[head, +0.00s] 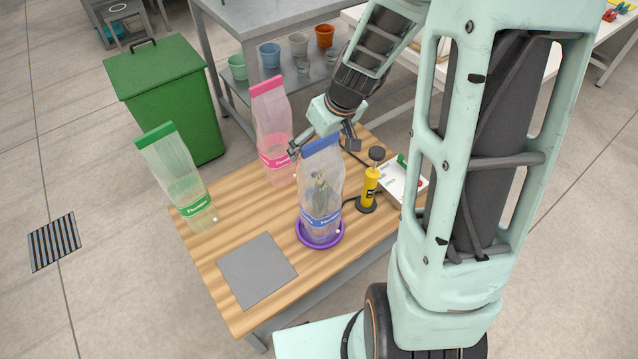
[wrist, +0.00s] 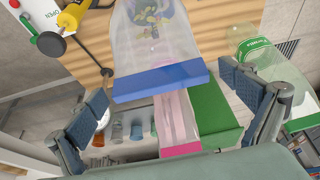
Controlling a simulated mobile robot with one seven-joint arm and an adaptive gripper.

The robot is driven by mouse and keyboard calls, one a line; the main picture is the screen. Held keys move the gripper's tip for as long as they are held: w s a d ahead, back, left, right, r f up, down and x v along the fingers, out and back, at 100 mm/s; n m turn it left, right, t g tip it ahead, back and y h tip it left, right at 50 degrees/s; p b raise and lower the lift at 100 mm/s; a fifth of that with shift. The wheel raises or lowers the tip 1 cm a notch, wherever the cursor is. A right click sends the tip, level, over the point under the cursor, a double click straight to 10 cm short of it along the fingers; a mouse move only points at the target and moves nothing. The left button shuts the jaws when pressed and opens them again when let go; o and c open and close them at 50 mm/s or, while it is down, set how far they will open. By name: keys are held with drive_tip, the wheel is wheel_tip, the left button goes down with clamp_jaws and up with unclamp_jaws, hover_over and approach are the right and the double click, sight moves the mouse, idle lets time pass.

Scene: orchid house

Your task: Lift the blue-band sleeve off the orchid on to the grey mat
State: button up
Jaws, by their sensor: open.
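The blue-band sleeve (head: 322,170) stands upright around the orchid (head: 320,193) on a purple saucer (head: 299,236). The sleeve is clear, with a blue band at its top and a blue label low down. In the wrist view its blue band (wrist: 160,83) lies between my open fingers, apart from both. My gripper (head: 322,147) is open at the top of the sleeve; in the wrist view its fingers (wrist: 165,107) flank the band. The grey mat (head: 257,270) lies bare at the table's front left.
A green-band sleeve (head: 175,178) stands at the table's left and a pink-band sleeve (head: 271,130) behind. A yellow tool with a black knob (head: 370,188) stands just right of the orchid, beside a white box (head: 403,181). A green bin (head: 165,95) is behind the table.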

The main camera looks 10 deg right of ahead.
drive_tip(key=shift+c, duration=0.4)
drive_tip(key=c, duration=1.4)
wheel_tip(320, 180, up, 10)
drive_tip(key=shift+r+p, duration=0.1)
drive_tip(key=shift+p, duration=0.9)
drive_tip(key=shift+c, duration=0.2)
wheel_tip(320, 180, up, 8)
drive_tip(key=p, duration=0.5)
drive_tip(key=shift+r, duration=0.2)
drive_tip(key=shift+r+p, duration=2.1)
drive_tip(key=shift+r, duration=0.8)
